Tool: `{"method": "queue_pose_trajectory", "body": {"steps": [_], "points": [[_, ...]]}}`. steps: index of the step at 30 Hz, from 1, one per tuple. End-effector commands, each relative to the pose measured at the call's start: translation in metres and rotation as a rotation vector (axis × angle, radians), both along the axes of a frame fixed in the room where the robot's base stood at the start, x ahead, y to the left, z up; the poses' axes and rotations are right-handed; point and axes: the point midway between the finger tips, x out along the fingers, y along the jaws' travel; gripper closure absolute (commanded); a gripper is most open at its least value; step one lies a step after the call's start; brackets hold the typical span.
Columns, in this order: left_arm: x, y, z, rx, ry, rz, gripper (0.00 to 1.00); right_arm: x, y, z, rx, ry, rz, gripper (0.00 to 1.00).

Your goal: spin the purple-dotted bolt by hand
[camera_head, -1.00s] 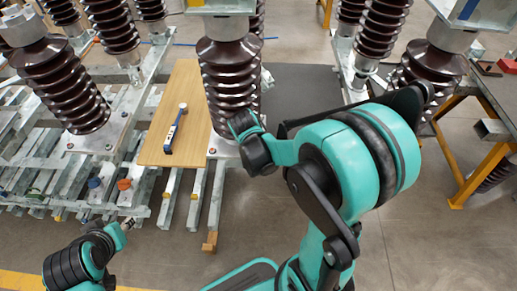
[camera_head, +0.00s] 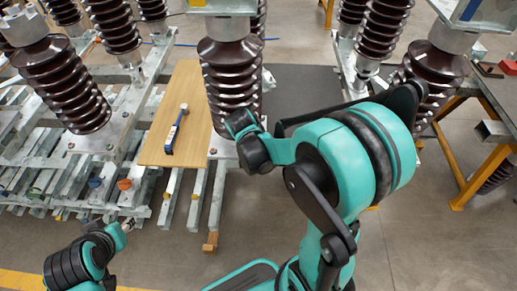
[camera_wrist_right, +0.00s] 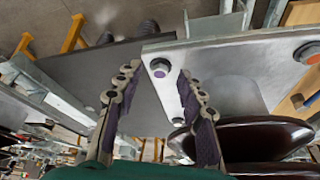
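The purple-dotted bolt (camera_wrist_right: 160,68) is a hex head with a purple centre on a pale metal plate (camera_wrist_right: 230,55) in the right wrist view. My right gripper (camera_wrist_right: 159,75) is open, its two padded fingers apart. The bolt head shows between the fingertips; whether they touch it I cannot tell. In the head view the right arm reaches to the brown ribbed insulator (camera_head: 232,85), and its fingers are hidden. The tip of my left gripper (camera_head: 128,226) shows small at the lower left, away from the insulators; its finger state is unclear.
An orange-dotted bolt (camera_wrist_right: 307,53) and a plain bolt (camera_wrist_right: 178,121) sit on the same plate. A dark insulator disc (camera_wrist_right: 255,138) lies close to the right finger. A wooden board (camera_head: 183,95) carries a blue-and-white tool (camera_head: 176,130). Other insulators stand around.

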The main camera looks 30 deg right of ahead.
Motion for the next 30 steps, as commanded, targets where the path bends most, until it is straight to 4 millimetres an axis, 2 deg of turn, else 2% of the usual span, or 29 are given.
{"method": "queue_pose_trajectory", "body": {"steps": [8,11,21,25,30], "points": [[0.000,0.000,0.000,0.000,0.000,0.000,0.61,-0.002,0.002,0.007,0.000,0.000,0.001,0.61],[0.000,0.000,0.000,0.000,0.000,0.000,0.61,-0.005,0.007,0.019,0.000,0.001,0.002,0.61],[0.000,0.000,0.000,0.000,0.000,0.000,0.61,-0.020,0.029,0.084,0.000,0.001,0.002,0.61],[0.000,0.000,0.000,0.000,0.000,0.000,0.61,-0.023,0.035,0.101,-0.001,0.000,0.001,0.61],[0.000,0.000,0.000,0.000,0.000,0.000,0.61,-0.025,0.038,0.110,0.000,0.000,0.000,0.61]]}}
